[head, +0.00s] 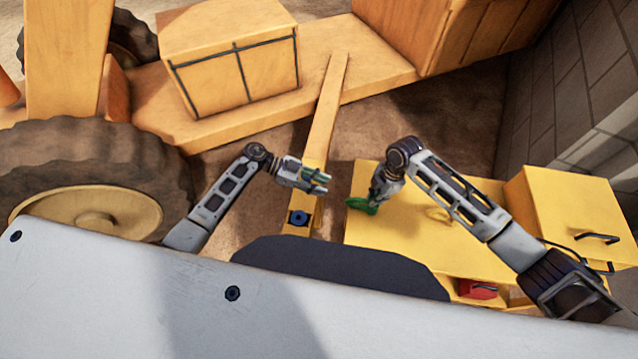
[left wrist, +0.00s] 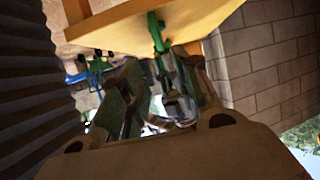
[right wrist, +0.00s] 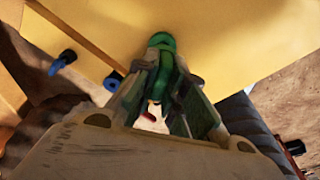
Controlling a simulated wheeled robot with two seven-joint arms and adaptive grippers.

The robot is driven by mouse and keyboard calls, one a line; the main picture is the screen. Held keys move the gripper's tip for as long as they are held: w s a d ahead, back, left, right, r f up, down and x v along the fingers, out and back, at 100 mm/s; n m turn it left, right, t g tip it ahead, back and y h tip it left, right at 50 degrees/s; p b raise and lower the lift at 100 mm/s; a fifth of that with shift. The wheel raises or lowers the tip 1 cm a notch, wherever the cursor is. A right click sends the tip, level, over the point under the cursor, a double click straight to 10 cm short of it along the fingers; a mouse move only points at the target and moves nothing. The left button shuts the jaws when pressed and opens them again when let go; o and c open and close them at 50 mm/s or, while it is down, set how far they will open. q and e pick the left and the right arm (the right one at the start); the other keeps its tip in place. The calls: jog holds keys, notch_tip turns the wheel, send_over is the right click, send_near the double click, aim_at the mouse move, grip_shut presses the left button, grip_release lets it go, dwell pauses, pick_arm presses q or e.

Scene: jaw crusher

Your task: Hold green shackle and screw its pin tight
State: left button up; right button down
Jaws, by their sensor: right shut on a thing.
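The green shackle (head: 365,206) is at the left edge of the yellow bench top. My right gripper (head: 375,200) is shut on it. In the right wrist view the shackle's rounded green part (right wrist: 161,42) shows beyond the fingers. My left gripper (head: 318,182) is to the left of the shackle, apart from it, with its fingers spread and nothing seen between them. In the left wrist view the green shackle (left wrist: 156,32) shows ahead, above the fingers. I cannot make out the pin clearly.
The yellow bench (head: 410,233) lies under my right arm, with a yellow box (head: 565,208) at its right. A red item (head: 478,289) sits in a compartment below. A large tyre (head: 100,170) is at left.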

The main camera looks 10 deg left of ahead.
aim_at(356, 198)
pick_arm(q)
jog(key=shift+d, duration=0.1)
jog(key=shift+x, duration=5.9)
grip_shut()
